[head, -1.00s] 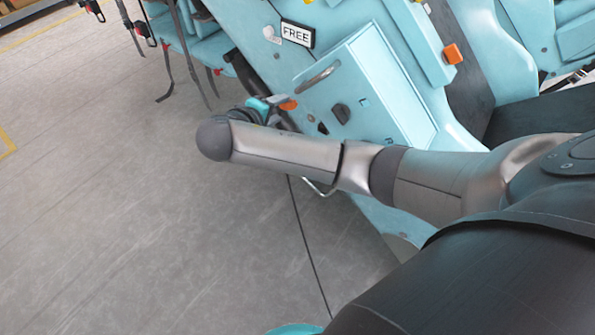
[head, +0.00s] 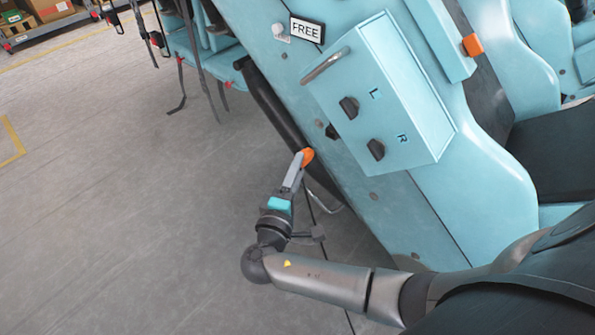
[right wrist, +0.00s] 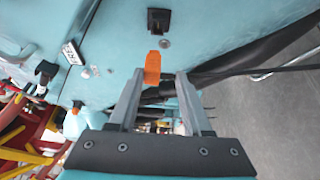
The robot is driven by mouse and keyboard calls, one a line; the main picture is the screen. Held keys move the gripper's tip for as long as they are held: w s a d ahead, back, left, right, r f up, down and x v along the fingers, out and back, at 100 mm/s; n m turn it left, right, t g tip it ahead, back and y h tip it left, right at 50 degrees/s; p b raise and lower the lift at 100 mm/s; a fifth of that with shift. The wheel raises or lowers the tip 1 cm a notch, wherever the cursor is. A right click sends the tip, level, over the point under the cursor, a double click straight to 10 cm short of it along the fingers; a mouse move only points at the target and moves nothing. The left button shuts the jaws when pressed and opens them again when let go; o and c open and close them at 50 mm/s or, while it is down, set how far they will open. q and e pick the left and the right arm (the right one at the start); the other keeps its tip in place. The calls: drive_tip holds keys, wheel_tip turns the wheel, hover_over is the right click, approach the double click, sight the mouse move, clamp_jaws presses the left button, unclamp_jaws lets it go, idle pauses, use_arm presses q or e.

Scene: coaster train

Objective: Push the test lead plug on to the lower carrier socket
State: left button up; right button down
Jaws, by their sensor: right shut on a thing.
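The orange test lead plug (head: 307,157) is at the fingertips of my right gripper (head: 300,166), which is shut on it. In the right wrist view the plug (right wrist: 152,66) stands out between the finger tips. A dark socket (head: 332,131) sits on the teal carrier wall, beyond the plug and up to the right, with a visible gap. A dark socket (right wrist: 159,20) also shows ahead of the plug in the right wrist view. A thin black lead (head: 322,255) hangs below the gripper. My left gripper is out of view.
A teal box (head: 425,120) with L and R marks, two dark fittings and a grey handle (head: 325,65) projects close by. A dark bar (head: 280,110) runs along the carrier edge. The grey floor at left is clear.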

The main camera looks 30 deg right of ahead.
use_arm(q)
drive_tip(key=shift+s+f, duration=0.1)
use_arm(e)
drive_tip(key=shift+w+d, duration=0.25)
drive_tip(key=shift+d, duration=0.4)
drive_tip(key=shift+w+d, duration=0.2)
drive_tip(key=shift+d, duration=0.4)
drive_tip(key=shift+w+d, duration=0.25)
drive_tip(key=shift+d, duration=0.4)
drive_tip(key=shift+w+d, duration=0.35)
drive_tip(key=shift+d, duration=0.45)
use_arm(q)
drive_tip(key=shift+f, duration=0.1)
use_arm(e)
drive_tip(key=shift+w+d, duration=0.25)
drive_tip(key=shift+d, duration=0.35)
drive_tip(key=shift+w+d, duration=0.25)
drive_tip(key=shift+d, duration=0.35)
drive_tip(key=shift+c, duration=1.3)
unclamp_jaws()
